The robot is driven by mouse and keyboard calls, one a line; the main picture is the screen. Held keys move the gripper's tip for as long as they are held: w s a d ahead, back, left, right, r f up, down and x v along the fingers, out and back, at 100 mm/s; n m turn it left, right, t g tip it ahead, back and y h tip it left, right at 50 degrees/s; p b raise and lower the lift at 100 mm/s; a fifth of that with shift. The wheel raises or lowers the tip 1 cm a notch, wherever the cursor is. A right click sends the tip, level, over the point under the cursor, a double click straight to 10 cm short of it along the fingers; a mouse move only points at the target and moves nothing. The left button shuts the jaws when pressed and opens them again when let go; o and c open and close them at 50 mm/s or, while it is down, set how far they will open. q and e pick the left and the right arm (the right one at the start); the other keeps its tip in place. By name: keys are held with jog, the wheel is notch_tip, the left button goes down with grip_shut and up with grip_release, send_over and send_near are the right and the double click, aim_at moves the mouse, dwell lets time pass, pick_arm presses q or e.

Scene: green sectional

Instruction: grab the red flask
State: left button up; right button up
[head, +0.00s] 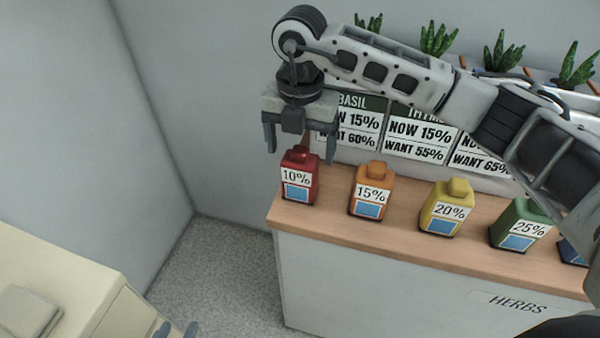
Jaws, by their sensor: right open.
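The red flask (299,184), labelled 10%, stands upright at the left end of a wooden counter top. My right gripper (300,152) points down over it, open, with one finger to each side of the flask's cap in the picture. I cannot tell whether the fingers touch it; they look apart from it.
An orange flask (371,191), a yellow flask (446,209) and a green flask (520,226) stand to the right on the counter (300,217). Sign boards (418,134) and potted plants (438,40) are behind. A beige cabinet (75,265) is at lower left.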

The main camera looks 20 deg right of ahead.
aim_at(300, 162)
notch_tip(300, 162, down, 4)
jog(key=shift+s+f+p, duration=0.1)
jog(key=shift+p, duration=0.2)
jog(key=c, duration=1.2)
jog(key=shift+r, duration=0.2)
